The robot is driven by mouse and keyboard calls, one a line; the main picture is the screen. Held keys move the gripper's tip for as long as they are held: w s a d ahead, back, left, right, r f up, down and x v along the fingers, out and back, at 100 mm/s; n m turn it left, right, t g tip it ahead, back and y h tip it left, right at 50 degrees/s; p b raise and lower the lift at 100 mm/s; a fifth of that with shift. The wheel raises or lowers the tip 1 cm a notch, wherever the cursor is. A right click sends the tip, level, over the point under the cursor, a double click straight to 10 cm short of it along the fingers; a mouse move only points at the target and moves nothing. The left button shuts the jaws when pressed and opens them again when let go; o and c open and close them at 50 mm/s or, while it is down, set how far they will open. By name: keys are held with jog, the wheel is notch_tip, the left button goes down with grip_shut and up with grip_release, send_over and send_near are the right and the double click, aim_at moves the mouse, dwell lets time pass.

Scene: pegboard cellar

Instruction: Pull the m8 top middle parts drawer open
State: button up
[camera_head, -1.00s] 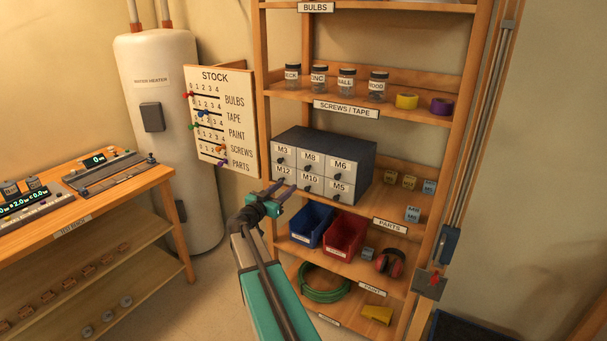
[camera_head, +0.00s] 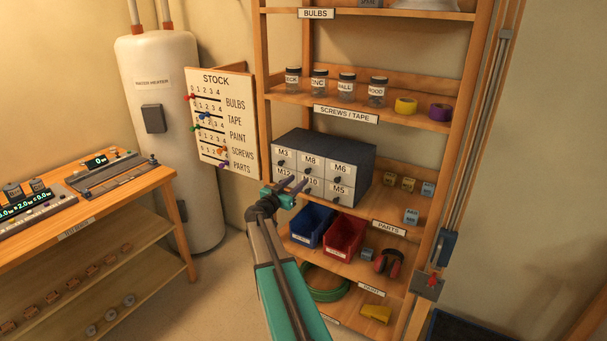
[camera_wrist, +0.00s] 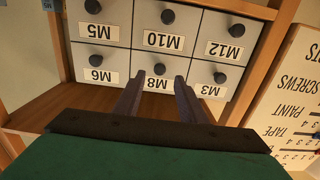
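The grey parts cabinet (camera_head: 345,148) stands on the parts shelf with two rows of white-fronted drawers, each with a dark round knob. The M8 drawer (camera_head: 311,162) is the top middle one and looks shut, flush with M3 (camera_head: 284,155) and M6 (camera_head: 341,172). My gripper (camera_head: 297,182) is in front of the cabinet, partly covering the lower-row labels M12 and M10. In the wrist view, which is upside down, my gripper (camera_wrist: 159,82) is open and empty. The M8 knob (camera_wrist: 159,69) appears just beyond and between the fingertips, with the M8 label (camera_wrist: 158,84) between the fingers.
A blue bin (camera_head: 312,225) and a red bin (camera_head: 345,237) sit on the shelf below. Small labelled blocks (camera_head: 408,184) stand right of the cabinet. The stock board (camera_head: 222,125) is attached at the shelf's left side. Jars (camera_head: 347,90) stand on the shelf above.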

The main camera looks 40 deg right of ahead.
aim_at(307, 173)
jog(key=shift+p+x, duration=1.3)
jog(key=shift+x, duration=1.85)
grip_shut()
